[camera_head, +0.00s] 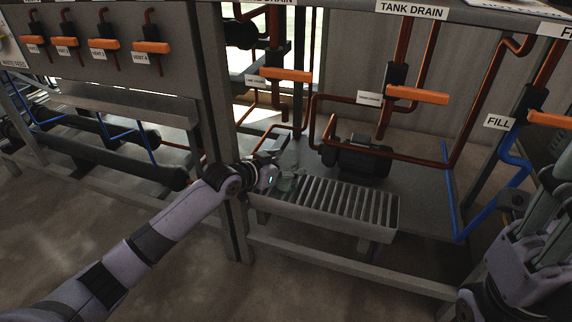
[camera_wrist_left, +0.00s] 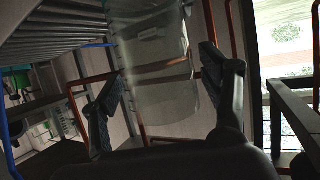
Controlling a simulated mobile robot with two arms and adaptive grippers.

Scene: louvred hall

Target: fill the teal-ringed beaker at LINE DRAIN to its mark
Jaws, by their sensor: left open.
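A clear glass beaker (camera_head: 289,184) is at the left end of the slatted tray, faint in the head view. In the left wrist view the beaker (camera_wrist_left: 155,60) shows large, between and beyond the fingertips. Its ring colour and mark are not clear, and I see no liquid in it. My left gripper (camera_head: 279,172) is open at the beaker; I cannot tell whether a finger touches it. Above is an orange valve handle (camera_head: 286,74) under a sign cut off to "DRAIN". My right arm shows at the lower right; its finger state is unclear.
The slatted tray (camera_head: 345,227) has bare slats to the right. A dark motor-like unit (camera_head: 355,158) stands behind it. A grey post (camera_head: 226,130) rises left of my gripper. Orange handles for TANK DRAIN (camera_head: 418,95) and FILL (camera_head: 550,118) and brown pipes are to the right.

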